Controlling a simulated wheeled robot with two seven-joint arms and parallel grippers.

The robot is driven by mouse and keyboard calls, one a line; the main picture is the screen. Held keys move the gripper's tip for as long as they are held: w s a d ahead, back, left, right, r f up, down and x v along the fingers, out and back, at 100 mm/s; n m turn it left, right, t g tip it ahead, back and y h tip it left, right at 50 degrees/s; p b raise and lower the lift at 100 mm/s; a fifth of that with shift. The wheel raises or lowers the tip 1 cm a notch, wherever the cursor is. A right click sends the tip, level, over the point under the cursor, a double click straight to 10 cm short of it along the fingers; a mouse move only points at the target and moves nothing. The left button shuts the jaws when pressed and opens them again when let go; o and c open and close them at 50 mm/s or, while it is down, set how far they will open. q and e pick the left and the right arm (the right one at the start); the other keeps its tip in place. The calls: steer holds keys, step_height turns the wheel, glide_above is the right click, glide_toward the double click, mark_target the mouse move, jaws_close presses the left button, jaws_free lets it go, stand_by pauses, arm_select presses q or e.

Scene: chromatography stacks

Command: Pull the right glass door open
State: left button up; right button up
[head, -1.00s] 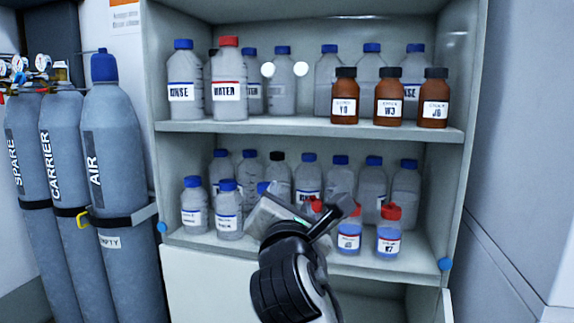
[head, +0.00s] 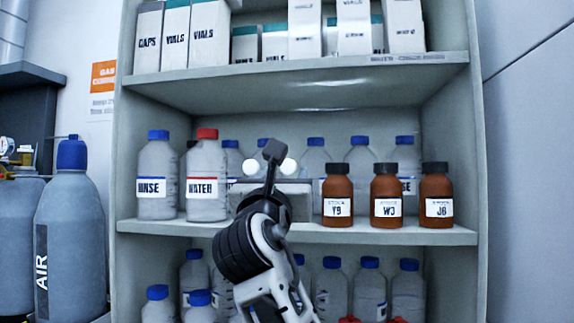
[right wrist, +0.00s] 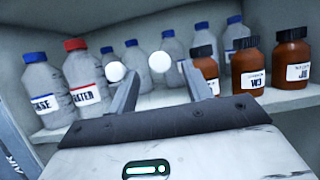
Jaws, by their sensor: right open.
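The right door's round white knob (head: 289,166) stands just right of the left door's matching knob (head: 249,166). The glass is so clear that I cannot make out the panes or their edges. My right gripper (head: 277,158) is raised in front of the cabinet at the knobs. In the right wrist view, the right knob (right wrist: 163,62) shows between the two open fingers, and the left knob (right wrist: 116,71) is outside the left finger. I cannot tell how far the fingertips reach past the knob. My left gripper is out of view.
Behind the knobs, the middle shelf (head: 350,235) holds grey bottles and brown bottles (head: 386,195). White boxes (head: 210,35) stand above and more bottles below. A gas cylinder (head: 70,230) is at left. A pale wall (head: 530,170) stands close to the cabinet's right side.

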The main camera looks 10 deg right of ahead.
mark_target(288, 167)
steer(key=x, duration=0.4)
steer(key=shift+w+d+r, duration=0.1)
steer(key=shift+w, duration=0.2)
